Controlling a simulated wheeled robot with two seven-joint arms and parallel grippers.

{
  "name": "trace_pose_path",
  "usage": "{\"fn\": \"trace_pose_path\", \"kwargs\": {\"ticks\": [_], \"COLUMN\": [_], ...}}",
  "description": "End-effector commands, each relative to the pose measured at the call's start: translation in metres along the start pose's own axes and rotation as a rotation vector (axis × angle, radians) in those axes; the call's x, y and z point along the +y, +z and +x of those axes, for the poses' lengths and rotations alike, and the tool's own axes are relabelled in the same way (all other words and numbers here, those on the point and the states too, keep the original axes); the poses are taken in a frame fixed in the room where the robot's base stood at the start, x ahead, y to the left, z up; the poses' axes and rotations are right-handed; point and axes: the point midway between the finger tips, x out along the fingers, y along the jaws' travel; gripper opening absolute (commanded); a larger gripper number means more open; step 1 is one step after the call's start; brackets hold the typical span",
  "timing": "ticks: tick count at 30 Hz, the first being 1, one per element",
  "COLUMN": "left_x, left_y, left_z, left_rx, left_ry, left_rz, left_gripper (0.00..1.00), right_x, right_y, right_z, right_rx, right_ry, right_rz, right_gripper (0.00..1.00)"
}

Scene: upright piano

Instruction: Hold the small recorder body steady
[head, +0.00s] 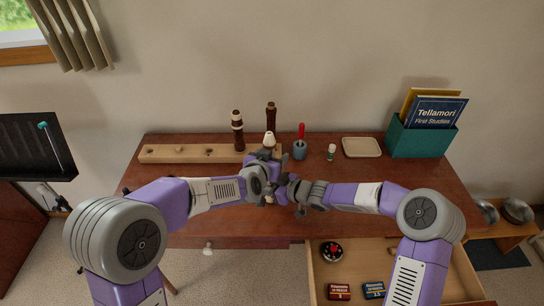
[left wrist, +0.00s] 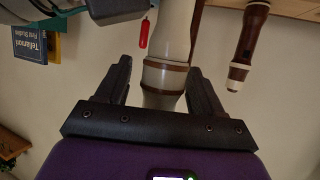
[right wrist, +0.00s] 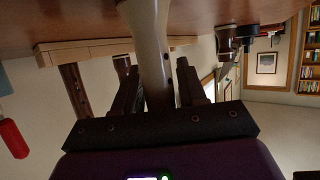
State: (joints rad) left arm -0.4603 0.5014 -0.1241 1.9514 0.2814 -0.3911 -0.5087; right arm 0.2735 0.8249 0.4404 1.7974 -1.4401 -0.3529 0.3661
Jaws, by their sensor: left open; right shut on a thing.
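The small recorder body is cream with brown rings. In the left wrist view the recorder body (left wrist: 165,85) passes between the fingers of my left gripper (left wrist: 159,68), which is open, with a clear gap on its left side. In the right wrist view the recorder body (right wrist: 152,40) sits between the fingers of my right gripper (right wrist: 157,75), which is shut on it. In the head view its pale top (head: 269,138) appears to rise above my grippers, and the rest is mostly hidden behind them. It looks about upright.
A wooden rack (head: 160,153) holds two dark recorder parts (head: 237,130) (head: 271,115) at the back. Right of it stand a grey cup (head: 300,151) with a red-handled tool, a small bottle (head: 331,152), a tan tray (head: 361,147) and a teal book box (head: 420,141). An open drawer (head: 430,285) is in front.

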Motion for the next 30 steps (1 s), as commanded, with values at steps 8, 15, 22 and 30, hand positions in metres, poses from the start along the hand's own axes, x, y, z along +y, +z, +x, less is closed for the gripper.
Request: {"fn": "trace_pose_path", "kwargs": {"ticks": [8, 15, 22, 30], "left_x": [0.0001, 0.0002, 0.0005, 0.0008], "left_y": [0.0, 0.0, 0.0, -0.0004], "left_z": [0.0001, -0.0001, -0.0002, -0.0004], "left_rx": [0.0, 0.0, 0.0, 0.0], "left_ry": [0.0, 0.0, 0.001, 0.002], "left_rz": [0.0, 0.0, 0.0, 0.0], "left_gripper": [0.58, 0.21, 0.16, 0.0], "right_x": [0.0002, 0.0002, 0.0002, 0.0002], "right_y": [0.0009, 0.001, 0.001, 0.0011], "right_z": [-0.0001, -0.0001, 0.0, 0.0], "right_rx": [-0.002, -0.002, -0.002, -0.002], "right_ry": [0.001, 0.0, 0.0, 0.0], "right_rz": [0.0, 0.0, 0.0, 0.0], "right_gripper": [0.11, 0.11, 0.11, 0.11]}}
